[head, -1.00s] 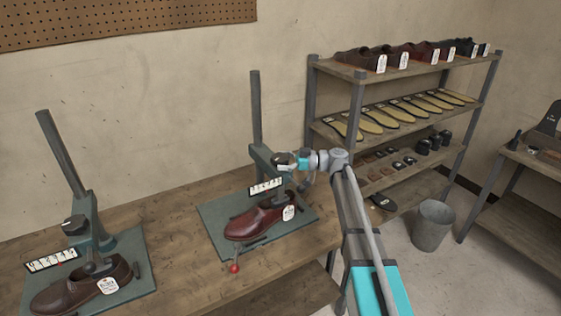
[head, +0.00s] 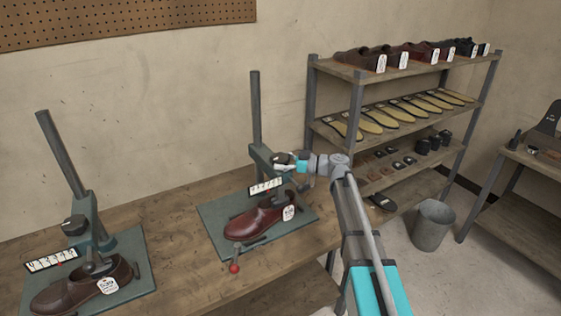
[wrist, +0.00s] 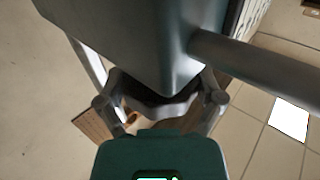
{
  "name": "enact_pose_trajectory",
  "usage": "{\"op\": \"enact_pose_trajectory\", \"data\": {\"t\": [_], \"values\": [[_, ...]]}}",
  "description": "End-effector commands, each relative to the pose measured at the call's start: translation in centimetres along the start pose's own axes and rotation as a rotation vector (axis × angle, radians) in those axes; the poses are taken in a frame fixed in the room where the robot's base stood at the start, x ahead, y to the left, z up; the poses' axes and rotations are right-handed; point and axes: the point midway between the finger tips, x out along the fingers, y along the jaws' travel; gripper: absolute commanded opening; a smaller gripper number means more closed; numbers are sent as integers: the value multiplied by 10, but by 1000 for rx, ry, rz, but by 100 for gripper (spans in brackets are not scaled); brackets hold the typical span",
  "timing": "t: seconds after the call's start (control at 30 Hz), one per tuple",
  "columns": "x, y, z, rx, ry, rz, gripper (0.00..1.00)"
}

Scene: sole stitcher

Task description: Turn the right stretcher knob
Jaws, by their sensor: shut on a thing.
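The right stretcher (head: 262,155) is a green-grey stand on a mat, with a dark red shoe (head: 255,222) on it and a white scale card (head: 265,186) at its front. Its dark knob (head: 281,158) is on the upper right of the stand, mostly hidden by my gripper (head: 286,160). In the wrist view, my gripper (wrist: 160,104) is shut on the dark knob (wrist: 158,98), one finger on each side, just under the stand's grey-green body (wrist: 140,45).
The left stretcher (head: 95,215) holds a brown shoe (head: 80,287), with its black knob (head: 74,225) in plain view. A red-ended lever (head: 234,268) lies before the right shoe. A shelf rack (head: 357,100) and a bin (head: 432,225) stand to the right.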

Motion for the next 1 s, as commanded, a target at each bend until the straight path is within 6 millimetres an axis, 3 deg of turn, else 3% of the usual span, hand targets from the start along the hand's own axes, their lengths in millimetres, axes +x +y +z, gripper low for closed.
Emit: {"op": "enact_pose_trajectory", "data": {"t": [0.4,0.83,0.87,0.9,1.0], "values": [[0,-2,0,0,1,218,39],[0,0,0,0,1,251,39],[0,0,0,0,1,251,92],[0,0,0,0,1,251,99],[0,0,0,0,1,250,100]]}}
